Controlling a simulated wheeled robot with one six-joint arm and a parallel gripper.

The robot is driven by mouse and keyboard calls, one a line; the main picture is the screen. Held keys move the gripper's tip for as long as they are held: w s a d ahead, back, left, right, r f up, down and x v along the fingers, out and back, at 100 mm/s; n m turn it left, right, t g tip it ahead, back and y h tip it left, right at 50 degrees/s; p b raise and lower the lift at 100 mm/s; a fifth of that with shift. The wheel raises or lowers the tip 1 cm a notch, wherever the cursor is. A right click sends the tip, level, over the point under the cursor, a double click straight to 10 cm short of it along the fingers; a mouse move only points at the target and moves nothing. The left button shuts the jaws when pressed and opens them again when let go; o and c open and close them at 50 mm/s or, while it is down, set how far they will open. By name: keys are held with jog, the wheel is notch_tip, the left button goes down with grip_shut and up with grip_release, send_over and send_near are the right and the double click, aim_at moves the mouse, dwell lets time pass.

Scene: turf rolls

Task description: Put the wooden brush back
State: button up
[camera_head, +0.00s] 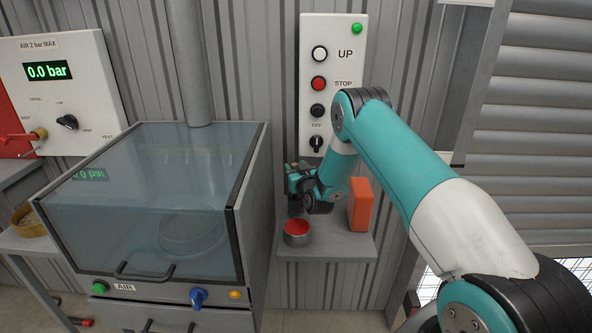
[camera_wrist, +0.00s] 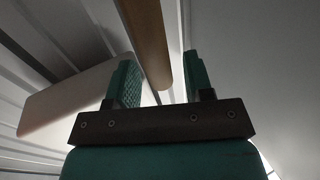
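A wooden handle (camera_wrist: 148,40), seemingly the brush's, comes down from the top edge of the wrist view. Its rounded lower end lies between the two teal fingers of my gripper (camera_wrist: 163,82). The fingers stand wide apart, with a visible gap to the handle on the right and a narrow one on the left. My gripper looks open and not clamped on it. The rest of the brush is out of view. In the head view my gripper (camera_head: 297,178) is over the back left of the small grey shelf (camera_head: 335,247), and no brush can be made out there.
A metal tin, red inside (camera_head: 296,233), stands on the shelf below my gripper. An orange block (camera_head: 361,205) stands upright to its right. A glass-lidded cabinet (camera_head: 150,200) is close on the left. A control panel (camera_head: 330,85) is on the wall above.

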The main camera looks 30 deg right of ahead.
jog(key=b+v, duration=1.2)
jog(key=b, duration=0.4)
jog(key=shift+b, duration=0.35)
jog(key=shift+r, duration=0.1)
jog(key=shift+c, duration=0.2)
dwell(1.1)
